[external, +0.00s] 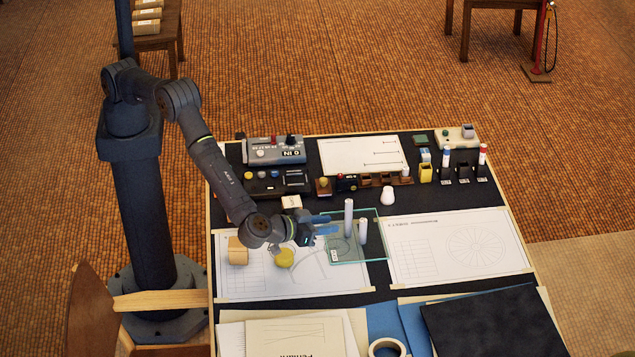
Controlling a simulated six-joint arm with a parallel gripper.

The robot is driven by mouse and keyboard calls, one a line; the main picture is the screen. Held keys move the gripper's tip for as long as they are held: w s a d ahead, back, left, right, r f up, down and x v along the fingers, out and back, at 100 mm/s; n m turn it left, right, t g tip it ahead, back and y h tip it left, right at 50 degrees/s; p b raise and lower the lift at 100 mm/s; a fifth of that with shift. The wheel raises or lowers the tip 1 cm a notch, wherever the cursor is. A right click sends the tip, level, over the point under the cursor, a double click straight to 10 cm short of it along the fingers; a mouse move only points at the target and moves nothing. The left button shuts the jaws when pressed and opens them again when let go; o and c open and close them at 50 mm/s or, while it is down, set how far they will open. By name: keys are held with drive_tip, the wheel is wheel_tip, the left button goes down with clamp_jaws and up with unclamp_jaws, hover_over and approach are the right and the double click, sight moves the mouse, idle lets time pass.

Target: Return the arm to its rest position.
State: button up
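My gripper (326,225) is at the end of my dark arm, over the middle-left of the drafting table (408,278). It points to the right, and its two blue fingers look apart with nothing seen between them. The fingertips are by the left edge of a clear greenish plate (372,250); whether they touch it cannot be told. Two pale upright cylinders (348,218) (363,232) are on or behind the plate. A yellow round piece (284,257) is below my wrist in the picture.
A control box (274,150), small holders and marker stands (482,164) line the back. A tape roll (387,347) and dark folder (490,320) lie in front. Air above the table looks free.

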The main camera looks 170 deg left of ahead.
sight(364, 220)
drive_tip(key=x, duration=1.3)
drive_tip(key=shift+s+d+f, duration=0.1)
drive_tip(key=shift+s+d, duration=0.05)
drive_tip(key=shift+d, duration=0.05)
drive_tip(key=r, duration=0.5)
drive_tip(key=shift+w+d, duration=0.3)
drive_tip(key=shift+d, duration=0.05)
drive_tip(key=w+d+r+m+t, duration=0.3)
drive_tip(key=w+d+r+t, duration=0.15)
drive_tip(key=d, duration=0.75)
drive_tip(key=w+d+r+m+t, duration=0.3)
drive_tip(key=w+d+r, duration=0.15)
drive_tip(key=d, duration=0.75)
drive_tip(key=w+d+r+m+t, duration=0.3)
drive_tip(key=w+d, duration=0.2)
drive_tip(key=d, duration=0.7)
drive_tip(key=s+d+m+t+h, duration=0.3)
drive_tip(key=d, duration=0.7)
drive_tip(key=s+d+f+m+t+h, duration=0.1)
drive_tip(key=s+d+m+t+h, duration=0.1)
drive_tip(key=d, duration=0.8)
drive_tip(key=s+d+f+m+t+h, duration=0.1)
drive_tip(key=s+d+m+t+h, duration=0.2)
drive_tip(key=d, duration=0.8)
drive_tip(key=shift+s+m+t+h, duration=0.35)
drive_tip(key=shift+s+m+h, duration=0.15)
drive_tip(key=shift+m, duration=0.4)
